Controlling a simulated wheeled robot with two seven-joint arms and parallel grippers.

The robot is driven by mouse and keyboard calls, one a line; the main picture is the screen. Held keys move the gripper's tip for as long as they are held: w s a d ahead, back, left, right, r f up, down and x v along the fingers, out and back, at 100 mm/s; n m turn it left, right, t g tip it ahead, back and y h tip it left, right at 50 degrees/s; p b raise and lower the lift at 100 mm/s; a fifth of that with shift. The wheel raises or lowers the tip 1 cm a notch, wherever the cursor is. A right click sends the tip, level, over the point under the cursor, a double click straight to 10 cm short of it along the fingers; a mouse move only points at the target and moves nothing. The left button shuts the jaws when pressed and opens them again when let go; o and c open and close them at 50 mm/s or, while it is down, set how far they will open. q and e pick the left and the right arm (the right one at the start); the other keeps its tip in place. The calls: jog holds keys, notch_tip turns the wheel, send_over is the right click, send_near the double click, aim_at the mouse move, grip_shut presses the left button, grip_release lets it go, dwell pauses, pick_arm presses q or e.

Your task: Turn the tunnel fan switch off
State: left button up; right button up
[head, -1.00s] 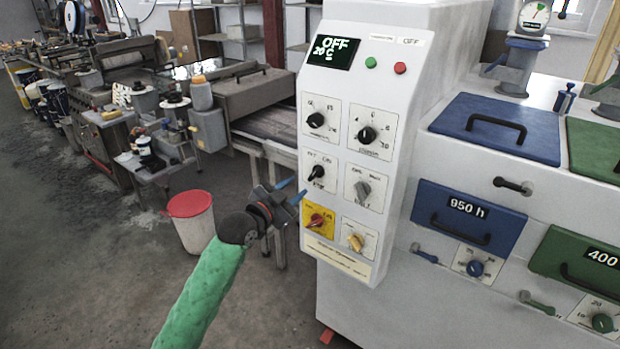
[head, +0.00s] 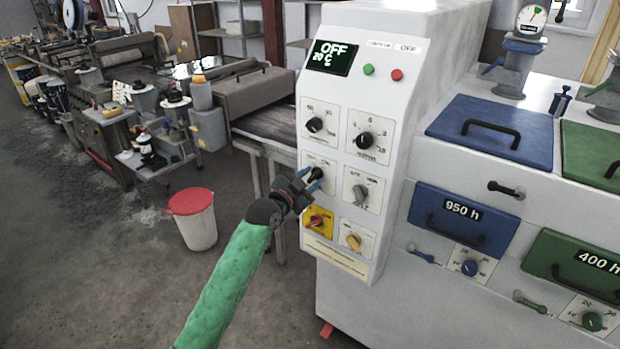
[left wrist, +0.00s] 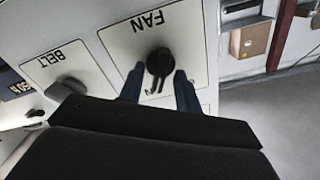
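The tunnel fan switch is a black rotary knob (head: 316,174) on a white plate at the left of the control panel. In the left wrist view the knob (left wrist: 159,65) sits below an upside-down FAN label, its ridge slightly tilted. Part of its lower lettering is hidden, and I cannot tell which position it points to. My left gripper (head: 302,184) is at the fan plate. It is open, with one blue finger on each side of the knob (left wrist: 160,88) and visible gaps between. My right gripper is not in view.
The BELT knob (left wrist: 70,88) is on the neighbouring plate. The panel display (head: 331,57) reads OFF. A red-lidded bin (head: 193,218) stands on the floor.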

pick_arm(q)
jog(key=shift+c, duration=0.4)
grip_shut()
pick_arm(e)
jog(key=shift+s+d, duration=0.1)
